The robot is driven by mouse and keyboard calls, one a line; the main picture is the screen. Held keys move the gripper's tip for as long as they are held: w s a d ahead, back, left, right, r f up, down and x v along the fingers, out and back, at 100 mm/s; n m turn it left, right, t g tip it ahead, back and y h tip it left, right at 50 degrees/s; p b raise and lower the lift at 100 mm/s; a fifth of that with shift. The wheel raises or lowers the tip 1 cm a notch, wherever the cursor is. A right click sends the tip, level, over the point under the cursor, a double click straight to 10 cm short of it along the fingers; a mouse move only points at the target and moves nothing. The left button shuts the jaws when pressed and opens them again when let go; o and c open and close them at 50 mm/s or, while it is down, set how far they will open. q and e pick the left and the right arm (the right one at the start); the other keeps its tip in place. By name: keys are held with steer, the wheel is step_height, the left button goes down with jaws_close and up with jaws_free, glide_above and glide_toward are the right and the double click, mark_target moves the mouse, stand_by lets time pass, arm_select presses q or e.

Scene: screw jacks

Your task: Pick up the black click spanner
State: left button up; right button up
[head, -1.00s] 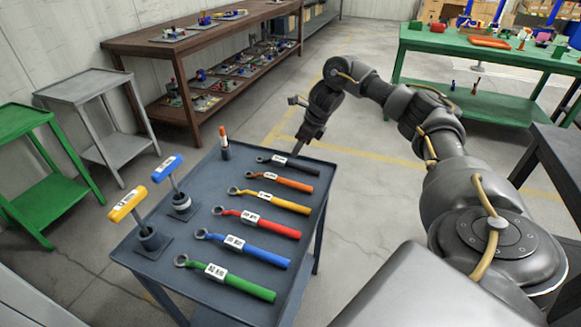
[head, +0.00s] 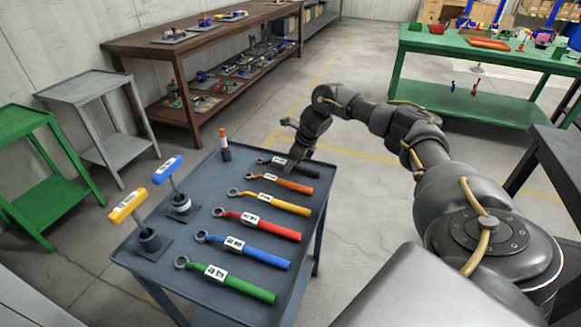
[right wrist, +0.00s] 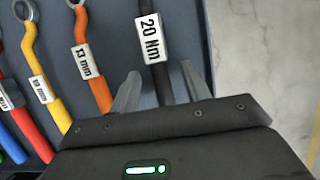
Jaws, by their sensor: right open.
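The black click spanner (head: 303,170) lies at the far end of the row of spanners on the grey table (head: 150,262). In the right wrist view the black spanner (right wrist: 151,38) carries a white "20 Nm" label, and its handle passes between my two fingers. My right gripper (head: 289,169) is down over its handle near the label; in the wrist view its fingers (right wrist: 160,88) are open, one on each side of the handle. The lower handle is hidden behind the gripper body. My left gripper is not in view.
An orange spanner (head: 288,184) lies close beside the black one, then yellow (head: 287,205), red (head: 275,227), blue (head: 265,256) and green (head: 245,287).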

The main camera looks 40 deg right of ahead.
jaws_close()
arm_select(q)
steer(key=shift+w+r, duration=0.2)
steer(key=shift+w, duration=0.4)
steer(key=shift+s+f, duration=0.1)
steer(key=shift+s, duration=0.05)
